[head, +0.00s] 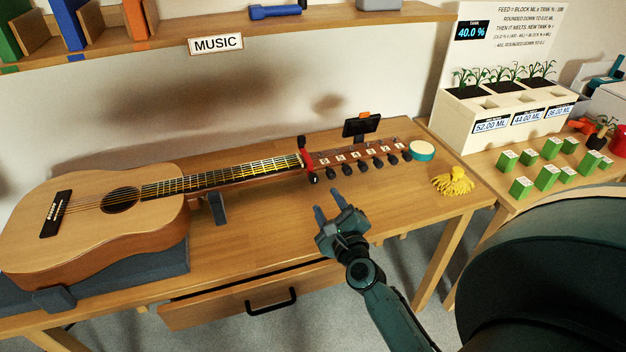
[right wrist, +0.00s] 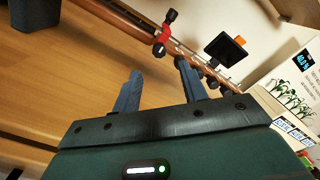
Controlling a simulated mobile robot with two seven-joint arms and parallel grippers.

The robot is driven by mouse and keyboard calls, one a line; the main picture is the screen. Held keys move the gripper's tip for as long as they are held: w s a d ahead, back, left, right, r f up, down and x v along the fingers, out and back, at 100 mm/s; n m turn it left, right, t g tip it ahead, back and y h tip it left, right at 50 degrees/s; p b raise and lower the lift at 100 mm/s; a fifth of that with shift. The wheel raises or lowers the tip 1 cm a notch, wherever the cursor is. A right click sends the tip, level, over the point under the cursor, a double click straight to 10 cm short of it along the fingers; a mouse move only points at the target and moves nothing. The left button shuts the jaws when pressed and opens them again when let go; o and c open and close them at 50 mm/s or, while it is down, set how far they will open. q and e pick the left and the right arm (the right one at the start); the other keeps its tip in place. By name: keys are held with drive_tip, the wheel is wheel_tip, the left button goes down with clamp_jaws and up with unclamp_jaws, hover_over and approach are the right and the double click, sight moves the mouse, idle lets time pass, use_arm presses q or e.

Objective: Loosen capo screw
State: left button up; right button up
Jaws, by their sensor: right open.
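A guitar (head: 95,216) lies on the wooden table, its neck pointing right. A red capo (head: 304,155) sits across the neck near the headstock, with dark knobs at its top and lower ends; the lower one is the black knob (head: 313,178). The capo also shows in the right wrist view (right wrist: 163,36), with a black knob at each end. My right gripper (head: 331,205) is open and empty, in front of the headstock and below the capo in the picture. In the right wrist view its two fingers (right wrist: 160,88) point toward the neck, apart from the capo. My left gripper is not in view.
A small dark device with an orange top (head: 361,125) stands behind the headstock. A teal-rimmed round tin (head: 422,151) and a yellow cloth-like bundle (head: 453,181) lie to the right. A neck support (head: 217,208) stands under the neck. The drawer (head: 250,295) is partly open. Bare tabletop lies before the neck.

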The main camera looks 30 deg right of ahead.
sight(315, 182)
drive_tip(key=x, duration=0.8)
drive_tip(key=shift+w, duration=0.4)
clamp_jaws()
